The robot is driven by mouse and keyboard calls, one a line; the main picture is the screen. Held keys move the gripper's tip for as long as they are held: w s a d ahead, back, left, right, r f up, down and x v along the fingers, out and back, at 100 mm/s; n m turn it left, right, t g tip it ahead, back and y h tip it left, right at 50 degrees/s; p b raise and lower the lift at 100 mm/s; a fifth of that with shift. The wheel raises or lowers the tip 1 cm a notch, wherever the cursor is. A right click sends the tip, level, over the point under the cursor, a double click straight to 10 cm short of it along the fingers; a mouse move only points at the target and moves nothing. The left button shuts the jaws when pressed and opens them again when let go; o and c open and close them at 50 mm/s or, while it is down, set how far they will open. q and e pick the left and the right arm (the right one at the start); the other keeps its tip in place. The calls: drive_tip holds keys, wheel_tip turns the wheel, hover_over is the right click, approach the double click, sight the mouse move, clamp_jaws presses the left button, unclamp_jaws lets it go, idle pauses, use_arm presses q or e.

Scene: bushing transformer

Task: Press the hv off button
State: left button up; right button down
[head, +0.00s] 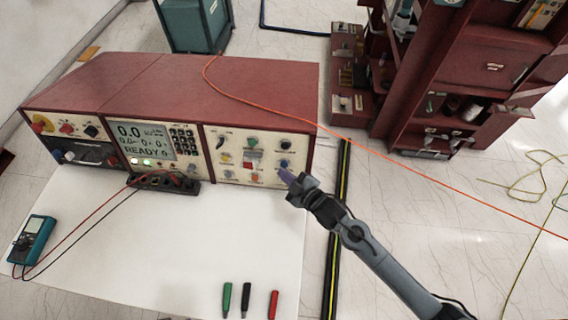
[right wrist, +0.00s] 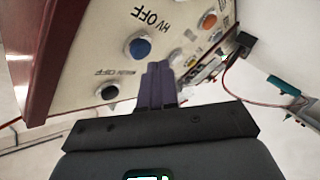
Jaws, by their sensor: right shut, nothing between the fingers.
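The blue button (right wrist: 138,47) sits beside the upside-down "HV OFF" label (right wrist: 152,18) in the right wrist view. In the head view the blue button (head: 284,163) is at the right edge of the console's right-hand panel. My right gripper (head: 285,174) is shut and empty, its purple fingers just below that button in the head view. In the right wrist view its fingertips (right wrist: 158,66) are just right of the button. I cannot tell whether they touch the panel. My left gripper is not in view.
The red console (head: 170,90) stands on a white table (head: 180,250). A black button (right wrist: 108,91) and an orange button (right wrist: 208,20) flank the blue one. An orange cable (head: 330,131) runs over the console. A multimeter (head: 34,238) lies at left.

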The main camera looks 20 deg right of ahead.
idle(0.3)
drive_tip(key=s+p, duration=0.1)
drive_tip(key=s+a+p, duration=0.1)
drive_tip(key=s+a+r+p, duration=0.1)
drive_tip(key=s, duration=0.1)
drive_tip(key=shift+s+a+r, duration=0.1)
drive_tip(key=shift+a, duration=0.15)
idle(0.3)
idle(2.1)
drive_tip(key=c, duration=1.8)
unclamp_jaws()
